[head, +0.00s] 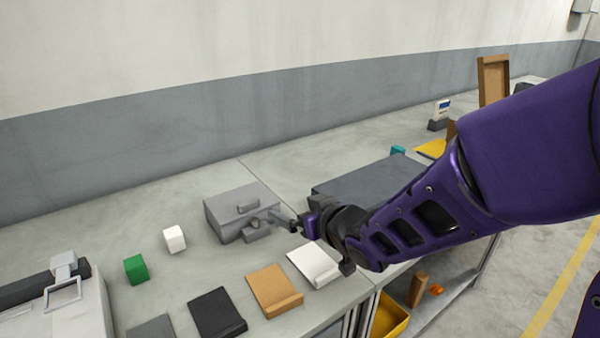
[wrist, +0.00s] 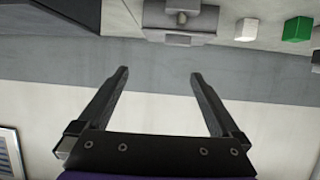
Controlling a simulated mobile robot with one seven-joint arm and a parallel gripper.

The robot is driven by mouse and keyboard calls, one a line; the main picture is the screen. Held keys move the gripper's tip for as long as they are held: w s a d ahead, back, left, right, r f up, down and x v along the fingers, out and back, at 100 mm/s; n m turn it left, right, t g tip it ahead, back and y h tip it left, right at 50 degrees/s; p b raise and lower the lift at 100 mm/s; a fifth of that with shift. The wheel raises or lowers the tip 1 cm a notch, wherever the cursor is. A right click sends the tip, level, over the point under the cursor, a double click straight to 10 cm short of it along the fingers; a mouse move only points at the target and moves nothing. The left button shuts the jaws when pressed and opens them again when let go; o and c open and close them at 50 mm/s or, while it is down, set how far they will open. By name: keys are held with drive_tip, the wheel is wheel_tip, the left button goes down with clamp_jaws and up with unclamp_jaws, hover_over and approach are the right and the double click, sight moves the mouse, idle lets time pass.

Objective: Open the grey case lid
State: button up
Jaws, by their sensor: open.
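The grey case (head: 222,214) sits on the workbench with its lid (head: 228,197) shut. A small handle stands on the lid, and a grey block-like part juts from the front. My gripper (head: 277,220) is at the case's front right side, close to that part; whether they touch I cannot tell. In the wrist view the grey case (wrist: 155,18) is at the top edge, beyond the fingertips. My gripper (wrist: 158,75) is open there, with nothing between its fingers.
A white cube (head: 174,239) and a green cube (head: 136,269) stand left of the case. White (head: 312,265), orange (head: 274,290) and black (head: 217,313) flat holders line the front. A large dark slab (head: 365,182) lies behind my arm. Bench behind the case is clear.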

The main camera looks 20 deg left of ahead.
drive_tip(key=s+a, duration=0.2)
drive_tip(key=b, duration=0.2)
approach(248, 201)
drive_tip(key=shift+n+g+y, duration=0.3)
drive_tip(key=shift+n, duration=0.1)
drive_tip(key=x, duration=1)
drive_tip(key=shift+w+d, duration=0.15)
drive_tip(key=shift+d, duration=0.1)
clamp_jaws()
